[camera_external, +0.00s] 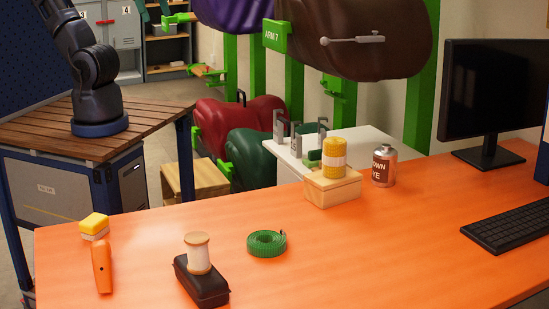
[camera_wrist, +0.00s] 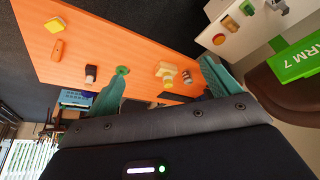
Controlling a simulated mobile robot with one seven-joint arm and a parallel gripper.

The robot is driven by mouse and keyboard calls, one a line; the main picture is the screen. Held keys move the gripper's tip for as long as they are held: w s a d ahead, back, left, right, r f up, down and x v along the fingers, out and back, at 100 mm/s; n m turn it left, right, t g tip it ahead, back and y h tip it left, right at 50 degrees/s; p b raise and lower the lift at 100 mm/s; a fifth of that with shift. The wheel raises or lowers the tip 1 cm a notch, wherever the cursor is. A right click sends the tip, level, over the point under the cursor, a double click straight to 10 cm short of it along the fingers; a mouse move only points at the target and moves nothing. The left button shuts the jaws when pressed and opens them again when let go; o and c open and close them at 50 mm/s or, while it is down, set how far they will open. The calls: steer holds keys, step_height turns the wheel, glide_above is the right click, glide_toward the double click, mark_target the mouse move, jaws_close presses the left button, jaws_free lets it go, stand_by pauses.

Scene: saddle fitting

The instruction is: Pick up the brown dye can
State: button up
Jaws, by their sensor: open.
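The brown dye can (camera_external: 384,166), a metal can with a brown label and white lettering, stands upright on the orange table, just right of a wooden box (camera_external: 333,190) with a yellow spool (camera_external: 334,157) on it. In the wrist view, a small can-like shape that looks like the can (camera_wrist: 187,77) is beside the box, far off between my fingers. My gripper (camera_wrist: 162,67) has its two teal fingers wide apart with nothing between them. It is well away from the can. The gripper is out of frame in the external view.
A green tape roll (camera_external: 266,243), a thread spool (camera_external: 198,253) on a black case (camera_external: 201,281), an orange tool (camera_external: 102,267) and a yellow block (camera_external: 95,226) lie on the table (camera_external: 370,250). A monitor (camera_external: 494,95) and keyboard (camera_external: 508,228) are at right. Saddles hang behind.

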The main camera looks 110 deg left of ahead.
steer(key=w+r+m, duration=0.1)
steer(key=w+r, duration=0.1)
steer(key=w, duration=1.6)
steer(key=m+h, duration=0.1)
steer(key=m, duration=0.2)
glide_above(387, 159)
steer(key=s+a, duration=0.4)
steer(key=s, duration=0.1)
step_height(387, 159, down, 32)
steer(key=shift+x, duration=5.75)
steer(key=shift+w, duration=0.1)
steer(key=shift+c, duration=0.2)
steer(key=c, duration=1.1)
steer(key=shift+c, duration=1)
